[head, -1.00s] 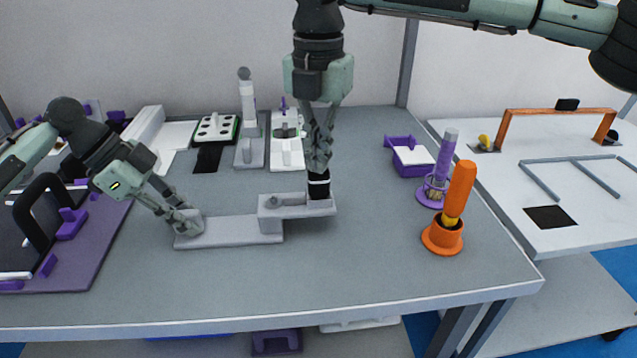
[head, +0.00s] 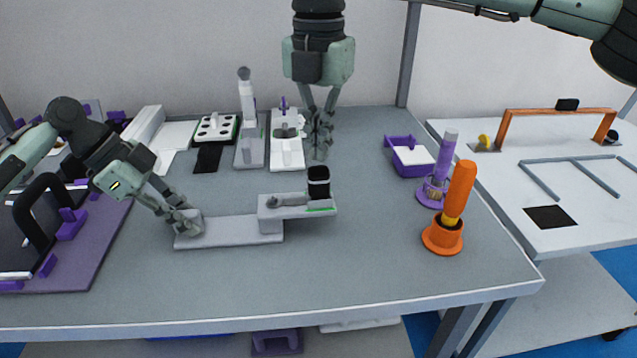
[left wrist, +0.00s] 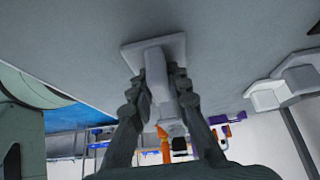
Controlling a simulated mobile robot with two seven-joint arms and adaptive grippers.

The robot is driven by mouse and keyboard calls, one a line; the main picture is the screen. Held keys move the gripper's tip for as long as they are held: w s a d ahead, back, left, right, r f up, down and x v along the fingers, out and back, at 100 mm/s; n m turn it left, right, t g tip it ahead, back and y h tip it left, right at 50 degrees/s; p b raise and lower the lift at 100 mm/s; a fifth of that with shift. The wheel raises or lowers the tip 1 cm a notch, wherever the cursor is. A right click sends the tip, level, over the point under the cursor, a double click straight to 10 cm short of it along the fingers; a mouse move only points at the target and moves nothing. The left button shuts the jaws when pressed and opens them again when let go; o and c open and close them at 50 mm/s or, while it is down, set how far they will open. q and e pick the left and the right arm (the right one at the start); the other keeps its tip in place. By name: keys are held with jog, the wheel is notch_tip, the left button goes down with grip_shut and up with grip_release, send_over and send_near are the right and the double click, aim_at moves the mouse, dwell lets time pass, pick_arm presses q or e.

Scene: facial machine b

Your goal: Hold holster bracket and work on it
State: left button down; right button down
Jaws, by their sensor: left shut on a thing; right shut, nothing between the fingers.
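The grey holster bracket (head: 245,229) lies on the grey table, a long low plate with a raised block at its right end. My left gripper (head: 190,226) is shut on its left end; the left wrist view shows the grey bracket (left wrist: 156,78) between the two fingers. A short black cylinder (head: 318,182) stands upright on the right end of the raised block. A thin green line shows at its foot. My right gripper (head: 319,145) is shut and empty, just above the black cylinder. From this angle I cannot tell the exact gap between them.
An orange bottle in a holder (head: 442,238), a purple tool in a stand (head: 437,175) and a purple tray (head: 390,145) are at the right. Several white and grey fixtures line the back. A purple board (head: 75,275) is at the left. The front of the table is clear.

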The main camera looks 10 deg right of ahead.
aim_at(319, 171)
pick_arm(q)
jog(key=shift+f, duration=0.1)
pick_arm(e)
jog(key=shift+r, duration=2.15)
pick_arm(q)
jog(key=c, duration=1.4)
grip_release()
jog(key=shift+o, duration=0.2)
